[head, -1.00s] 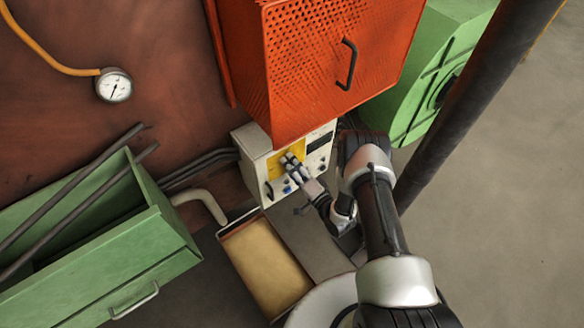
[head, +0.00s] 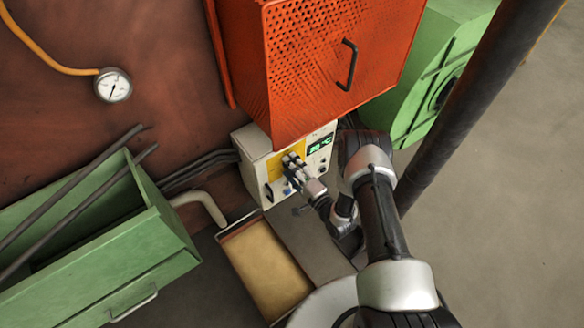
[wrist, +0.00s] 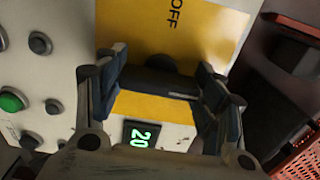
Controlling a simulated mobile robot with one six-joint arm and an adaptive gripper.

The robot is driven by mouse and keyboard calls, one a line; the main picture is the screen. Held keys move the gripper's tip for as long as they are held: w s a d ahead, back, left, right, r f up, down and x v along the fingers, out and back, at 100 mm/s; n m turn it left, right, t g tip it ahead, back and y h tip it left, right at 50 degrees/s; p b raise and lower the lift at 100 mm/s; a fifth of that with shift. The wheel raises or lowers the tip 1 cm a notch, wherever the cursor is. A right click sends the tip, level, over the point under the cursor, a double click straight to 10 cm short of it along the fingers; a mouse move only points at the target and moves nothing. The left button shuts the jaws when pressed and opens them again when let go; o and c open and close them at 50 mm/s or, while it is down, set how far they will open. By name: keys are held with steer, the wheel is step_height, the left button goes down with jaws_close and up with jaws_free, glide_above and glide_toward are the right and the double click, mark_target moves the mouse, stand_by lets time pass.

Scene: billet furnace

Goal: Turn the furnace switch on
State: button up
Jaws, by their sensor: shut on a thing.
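The furnace switch (wrist: 160,82) is a dark handle on a yellow plate (wrist: 180,30) marked OFF in the wrist view. My gripper (wrist: 160,88) has a finger at each side of this handle and is shut on it. In the head view my gripper (head: 292,161) is at the yellow plate (head: 278,166) on the front of the white control box (head: 252,150), and its fingers hide the switch. A display (head: 320,145) on the box glows green; in the wrist view the display (wrist: 143,136) shows 20.
A green button (wrist: 12,101) and several dark knobs sit on the panel beside the switch. An orange perforated cabinet (head: 305,70) hangs right above the control box. A green trough (head: 110,240) stands at the left, and a dark post (head: 470,110) at the right.

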steer(key=o, duration=1.1)
steer(key=shift+c, duration=0.2)
steer(key=v, duration=1.2)
